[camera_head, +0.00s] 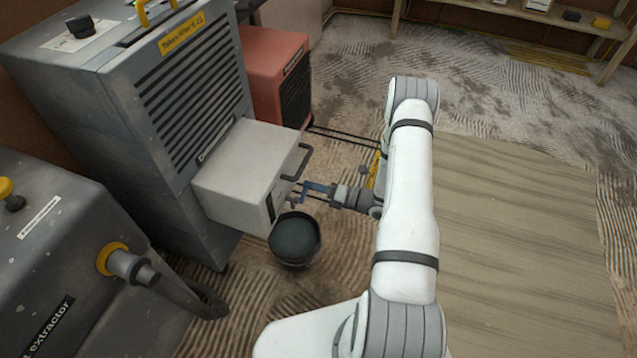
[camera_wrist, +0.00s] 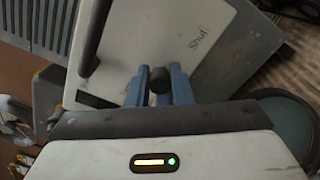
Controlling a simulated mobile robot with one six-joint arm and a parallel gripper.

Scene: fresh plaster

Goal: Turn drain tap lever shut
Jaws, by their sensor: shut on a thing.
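The dehumidifier's white tank drawer (camera_head: 245,170) stands out from its front, and the word "Shut" shows on its face (camera_wrist: 197,45) in the wrist view. My gripper (camera_head: 308,188) is at the drawer's front face, near its lower part. In the wrist view my gripper's blue fingers (camera_wrist: 160,85) are on both sides of the dark round end of the drain tap lever (camera_wrist: 159,79), closed on it. The rest of the lever and the tap body are mostly hidden, so the lever's angle is unclear. A dark round bucket (camera_head: 295,238) stands on the floor below the drawer front.
A dark handle (camera_head: 299,162) sticks out from the drawer above my gripper. A grey extractor (camera_head: 60,260) with a hose stands at the left. A red machine (camera_head: 277,75) stands behind. Plain boarding (camera_head: 520,230) lies open at the right.

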